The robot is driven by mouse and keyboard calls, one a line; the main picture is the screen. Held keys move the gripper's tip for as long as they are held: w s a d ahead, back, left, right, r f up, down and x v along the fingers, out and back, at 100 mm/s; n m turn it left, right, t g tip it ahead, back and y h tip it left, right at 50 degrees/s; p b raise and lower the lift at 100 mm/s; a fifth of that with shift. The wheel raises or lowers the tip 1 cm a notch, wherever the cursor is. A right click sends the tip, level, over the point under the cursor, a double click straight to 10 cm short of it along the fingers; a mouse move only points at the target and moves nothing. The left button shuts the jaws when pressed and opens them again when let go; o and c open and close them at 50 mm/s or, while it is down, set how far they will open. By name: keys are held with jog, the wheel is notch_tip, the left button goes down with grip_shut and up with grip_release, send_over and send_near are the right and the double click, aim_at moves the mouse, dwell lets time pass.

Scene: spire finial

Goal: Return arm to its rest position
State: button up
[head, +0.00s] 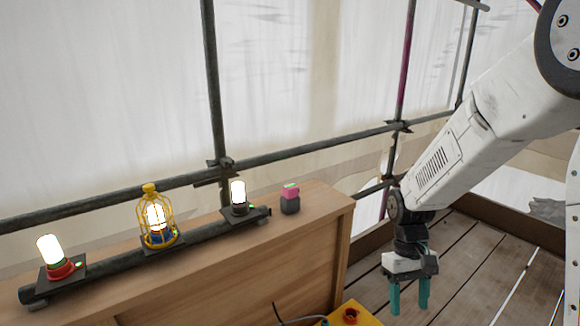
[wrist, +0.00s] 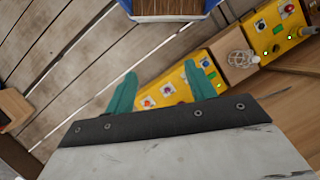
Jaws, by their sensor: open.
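My gripper (head: 408,296) hangs pointing down at the right of the head view, over the plank floor and to the right of the wooden cabinet. Its two teal fingers are apart with nothing between them. In the wrist view the open fingers (wrist: 160,92) show above the floor, with a yellow control box (wrist: 165,92) beyond them. My white arm reaches down from the upper right of the head view.
The wooden cabinet (head: 240,262) carries a dark pipe with several lit lamps, one in a yellow cage (head: 147,215), and a pink-and-black item (head: 290,198). Scaffold poles (head: 212,90) stand behind. A yellow box (head: 352,315) sits low in front. Plank floor (head: 480,262) is clear at right.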

jog(key=s+r+m+t, duration=0.2)
jog(key=s+r+t, duration=0.3)
jog(key=s+r, duration=1.4)
jog(key=shift+d+r+t, duration=0.25)
jog(key=shift+d+t, duration=0.1)
jog(key=shift+t, duration=0.05)
